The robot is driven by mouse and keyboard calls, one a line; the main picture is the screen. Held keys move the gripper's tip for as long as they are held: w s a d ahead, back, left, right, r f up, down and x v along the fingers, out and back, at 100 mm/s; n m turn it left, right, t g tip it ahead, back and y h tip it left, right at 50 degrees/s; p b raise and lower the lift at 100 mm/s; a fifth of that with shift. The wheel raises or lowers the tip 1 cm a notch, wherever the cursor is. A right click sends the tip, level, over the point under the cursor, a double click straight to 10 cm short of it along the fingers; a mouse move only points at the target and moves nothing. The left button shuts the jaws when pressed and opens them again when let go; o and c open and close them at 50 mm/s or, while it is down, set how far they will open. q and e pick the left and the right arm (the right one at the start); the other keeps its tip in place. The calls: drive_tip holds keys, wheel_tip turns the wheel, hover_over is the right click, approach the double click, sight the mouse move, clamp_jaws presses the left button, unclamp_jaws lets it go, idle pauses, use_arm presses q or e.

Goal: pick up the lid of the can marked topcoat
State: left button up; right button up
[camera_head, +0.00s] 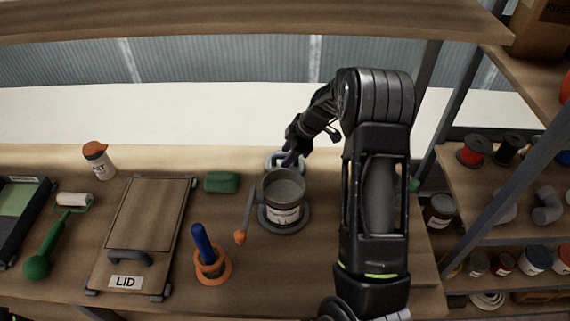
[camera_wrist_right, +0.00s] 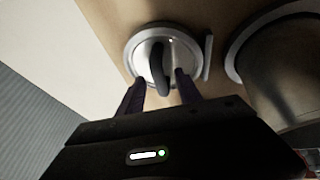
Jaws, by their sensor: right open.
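The grey open can (camera_head: 284,213) stands on a round dark base on the bench. Its white label is too small to read. A pale round lid (camera_head: 270,163) lies on the bench just behind the can, partly hidden by it and by my right gripper (camera_head: 291,157). In the right wrist view the lid (camera_wrist_right: 147,78) shows a dark upright loop handle. My right gripper (camera_wrist_right: 161,80) is open, its two fingers reaching down to the lid on either side of the handle. The handle is not clasped.
Left of the can are an orange-tipped stick (camera_head: 248,215), a green block (camera_head: 222,182), a blue-handled tool in an orange holder (camera_head: 210,262) and a box marked LID (camera_head: 150,215). A post (camera_head: 425,95) and shelves of jars stand right. A shelf (camera_head: 230,20) runs overhead.

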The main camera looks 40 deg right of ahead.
drive_tip(key=shift+c, duration=0.4)
clamp_jaws()
idle(0.9)
